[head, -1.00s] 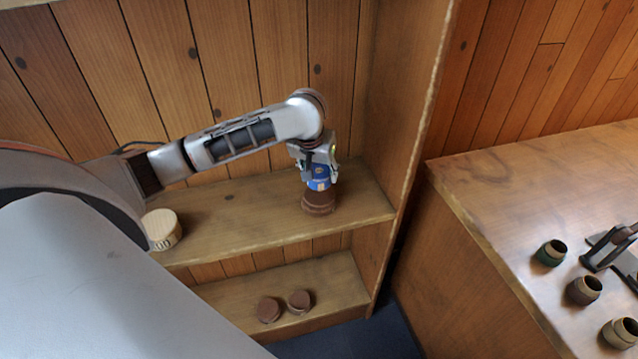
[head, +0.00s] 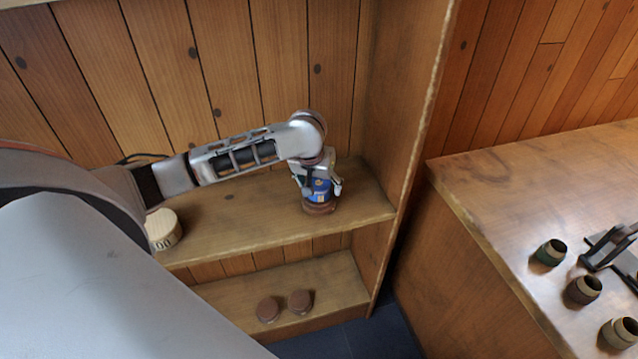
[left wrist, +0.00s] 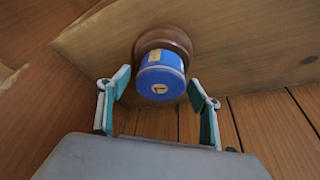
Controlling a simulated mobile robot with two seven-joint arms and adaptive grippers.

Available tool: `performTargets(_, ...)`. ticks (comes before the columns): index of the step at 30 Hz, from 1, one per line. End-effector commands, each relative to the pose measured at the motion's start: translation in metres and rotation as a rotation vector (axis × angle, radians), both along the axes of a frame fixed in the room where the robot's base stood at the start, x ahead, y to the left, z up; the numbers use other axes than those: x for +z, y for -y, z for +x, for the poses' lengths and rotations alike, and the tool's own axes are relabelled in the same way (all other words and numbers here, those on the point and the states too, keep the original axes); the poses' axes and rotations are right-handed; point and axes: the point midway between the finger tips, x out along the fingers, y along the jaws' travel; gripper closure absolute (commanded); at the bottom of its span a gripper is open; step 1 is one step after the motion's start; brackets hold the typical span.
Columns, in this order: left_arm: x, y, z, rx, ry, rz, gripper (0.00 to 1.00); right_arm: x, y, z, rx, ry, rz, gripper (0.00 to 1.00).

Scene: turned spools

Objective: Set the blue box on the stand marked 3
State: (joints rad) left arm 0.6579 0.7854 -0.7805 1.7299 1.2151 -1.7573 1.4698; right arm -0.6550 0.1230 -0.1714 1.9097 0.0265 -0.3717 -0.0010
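The blue box (head: 319,191) is a short blue drum with a pale label on its end. It sits upright on a round brown turned stand (head: 319,209) on the upper shelf. The left wrist view shows the box (left wrist: 161,82) with the brown stand (left wrist: 163,40) behind it; no number 3 can be read on the stand. My left gripper (head: 320,188) is down around the box. In the left wrist view its two fingers (left wrist: 158,84) are spread on either side of the box, with narrow gaps. My right gripper is not in view.
A pale wooden drum (head: 163,229) stands at the left of the upper shelf (head: 235,224). Two brown round pieces (head: 268,310) (head: 300,301) are on the lower shelf. The counter (head: 520,190) at right holds several small pots (head: 551,252) and a dark bracket (head: 604,249).

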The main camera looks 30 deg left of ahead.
Motion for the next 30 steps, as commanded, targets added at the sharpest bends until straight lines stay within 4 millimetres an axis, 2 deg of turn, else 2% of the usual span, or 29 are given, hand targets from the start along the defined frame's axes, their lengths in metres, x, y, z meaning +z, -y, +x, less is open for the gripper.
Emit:
performTargets(7, 0.002, 0.000, 0.000, 0.000, 0.001, 0.000, 0.36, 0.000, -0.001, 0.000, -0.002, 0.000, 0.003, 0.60)
performTargets(11, 0.013, 0.001, -0.002, 0.000, 0.003, 0.000, 0.36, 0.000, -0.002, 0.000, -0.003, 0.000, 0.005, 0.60)
performTargets(24, 0.092, 0.009, -0.033, -0.001, 0.005, 0.002, 0.36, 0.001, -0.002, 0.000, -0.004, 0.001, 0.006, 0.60)
performTargets(30, 0.110, 0.012, -0.042, -0.001, 0.003, 0.002, 0.36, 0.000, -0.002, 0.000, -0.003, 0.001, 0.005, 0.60)
